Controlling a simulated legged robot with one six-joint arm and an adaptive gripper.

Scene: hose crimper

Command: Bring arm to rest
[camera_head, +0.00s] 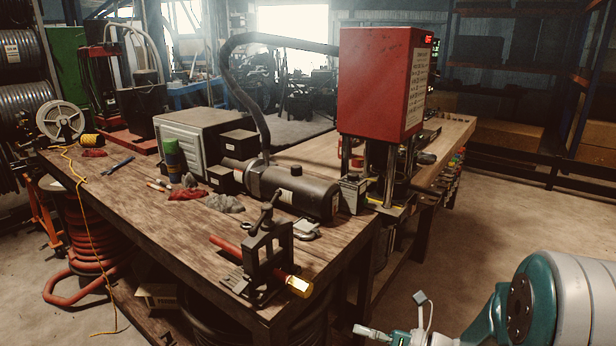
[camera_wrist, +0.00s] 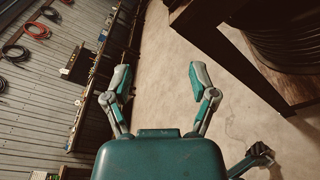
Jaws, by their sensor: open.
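My gripper (camera_wrist: 161,78) is open and empty in the wrist view, its two fingers spread wide over bare floor. In the head view my arm comes in at the lower right, and part of the gripper (camera_head: 396,316) shows at the bottom edge, in front of the bench and clear of it. The workbench (camera_head: 130,222) stands to its left. On the near corner of the bench a black vise (camera_head: 262,262) holds a red hose with a brass hex fitting (camera_head: 299,286). The red crimping machine (camera_head: 381,80) stands behind it.
A black motor cylinder (camera_head: 300,190), a grey box (camera_head: 195,137), red rags and small tools lie on the bench. A hose reel (camera_head: 61,121) sits at its far left. Concrete floor (camera_head: 525,225) is open on the right, with shelving (camera_head: 583,85) behind.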

